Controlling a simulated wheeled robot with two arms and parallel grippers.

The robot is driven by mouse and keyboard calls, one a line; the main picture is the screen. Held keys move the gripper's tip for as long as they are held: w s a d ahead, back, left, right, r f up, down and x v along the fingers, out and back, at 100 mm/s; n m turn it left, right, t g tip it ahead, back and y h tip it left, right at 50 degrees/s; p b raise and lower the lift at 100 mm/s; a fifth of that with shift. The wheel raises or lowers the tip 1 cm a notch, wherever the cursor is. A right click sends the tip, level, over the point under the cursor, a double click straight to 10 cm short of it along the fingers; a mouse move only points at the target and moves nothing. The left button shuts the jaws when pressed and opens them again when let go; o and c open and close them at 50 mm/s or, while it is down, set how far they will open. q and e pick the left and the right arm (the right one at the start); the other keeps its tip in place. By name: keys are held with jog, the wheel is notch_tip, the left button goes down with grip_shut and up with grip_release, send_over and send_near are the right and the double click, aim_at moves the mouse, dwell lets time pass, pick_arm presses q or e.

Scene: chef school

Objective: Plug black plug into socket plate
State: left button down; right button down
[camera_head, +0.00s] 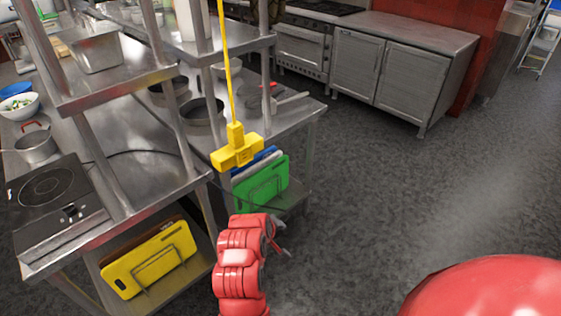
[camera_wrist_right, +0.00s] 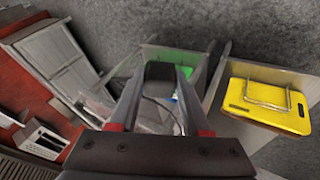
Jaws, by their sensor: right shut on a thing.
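The yellow socket block (camera_head: 237,155) hangs in front of the steel table, on a yellow cord from above. The black plug (camera_wrist_right: 160,75) is between the two fingers of my right gripper (camera_wrist_right: 163,92), which is shut on it in the right wrist view. The block's openings are too small to tell.
A steel table (camera_head: 130,195) with shelves stands at left, with a cooktop (camera_head: 45,192) on it. Yellow (camera_head: 150,260) and green (camera_head: 262,185) cutting boards stand in racks on its lower shelf. Grey floor (camera_head: 390,190) is free at right. A thin dark cable crosses the table.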

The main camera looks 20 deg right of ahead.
aim_at(246, 163)
jog(key=r+h, duration=0.1)
jog(key=d+r+n+h+p, duration=0.1)
jog(key=r+t+h, duration=0.1)
jog(key=shift+w+d+n+h, duration=0.2)
jog(key=shift+d+n+h, duration=0.1)
jog(key=shift+d+h, duration=0.1)
jog(key=r+h, duration=0.1)
jog(key=w+r+n+t+h+p, duration=0.1)
jog(key=r, duration=0.1)
jog(key=r+n+t+h, duration=0.1)
jog(key=shift+w+r+p, duration=0.15)
jog(key=shift+w+p, duration=0.2)
jog(key=shift+w, duration=0.05)
notch_tip(246, 163, up, 10)
jog(key=w+a+f+n+t+h+p, duration=0.1)
jog(key=w+a+n+t+h+p, duration=0.1)
jog(key=n+t, duration=0.15)
jog(key=w+a+b, duration=0.1)
jog(key=w+a, duration=0.1)
jog(key=w, duration=0.3)
jog(key=shift+w+r+b, duration=0.3)
jog(key=shift+w+b, duration=0.05)
jog(key=shift+b, duration=0.05)
jog(key=shift+a+m+t+b, duration=0.1)
jog(key=shift+m+t+b, duration=0.15)
jog(key=shift+b, duration=0.2)
jog(key=shift+w+a+b, duration=0.2)
jog(key=shift+w+b, duration=0.15)
jog(key=shift+w, duration=0.25)
